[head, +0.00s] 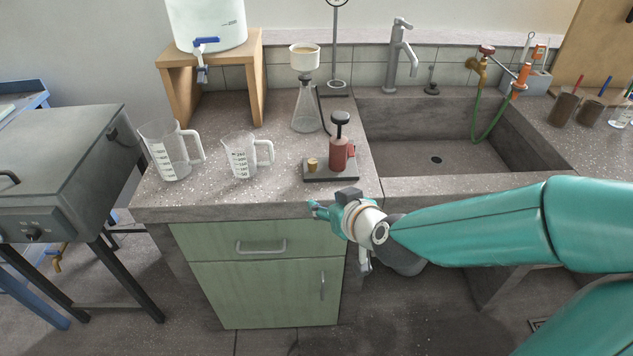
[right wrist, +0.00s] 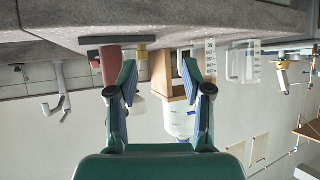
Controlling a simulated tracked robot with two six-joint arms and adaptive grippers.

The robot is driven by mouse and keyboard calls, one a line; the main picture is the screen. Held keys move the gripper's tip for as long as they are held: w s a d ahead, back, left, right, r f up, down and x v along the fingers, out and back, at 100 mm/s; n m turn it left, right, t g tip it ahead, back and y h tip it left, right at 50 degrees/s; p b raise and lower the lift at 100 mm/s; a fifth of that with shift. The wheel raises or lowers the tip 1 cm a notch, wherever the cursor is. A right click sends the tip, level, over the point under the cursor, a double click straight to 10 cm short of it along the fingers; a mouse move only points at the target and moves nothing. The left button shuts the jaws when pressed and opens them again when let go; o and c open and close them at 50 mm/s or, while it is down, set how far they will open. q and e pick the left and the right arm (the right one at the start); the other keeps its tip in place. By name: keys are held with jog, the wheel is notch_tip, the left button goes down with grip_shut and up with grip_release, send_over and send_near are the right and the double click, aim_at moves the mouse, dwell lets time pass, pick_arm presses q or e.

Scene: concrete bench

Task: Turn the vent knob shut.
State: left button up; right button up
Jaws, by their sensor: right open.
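A small brass knob (head: 312,164), which looks like the vent knob, sits on the dark base plate (head: 333,176) of a red hand pump (head: 341,153). The pump stands near the bench's front edge. In the right wrist view, which is upside down, the brass knob (right wrist: 141,51) shows between my fingers and beyond them, with the red pump (right wrist: 110,66) beside it. My right gripper (head: 314,209) is open and empty, in front of and below the bench edge, apart from the knob. It also shows in the right wrist view (right wrist: 159,72). My left gripper is not in view.
Two measuring jugs (head: 172,154) (head: 241,156) stand left of the pump. A flask (head: 306,108) with a funnel stands behind it. A sink (head: 440,155) lies to the right. The bench front between the smaller jug and the pump is clear.

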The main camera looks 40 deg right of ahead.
notch_tip(320, 180, up, 4)
jog(key=s+d+t+h+b, duration=0.1)
jog(key=s+d, duration=0.1)
jog(key=p, duration=0.2)
send_near(314, 164)
jog(key=x, duration=0.9)
jog(key=shift+f, duration=0.1)
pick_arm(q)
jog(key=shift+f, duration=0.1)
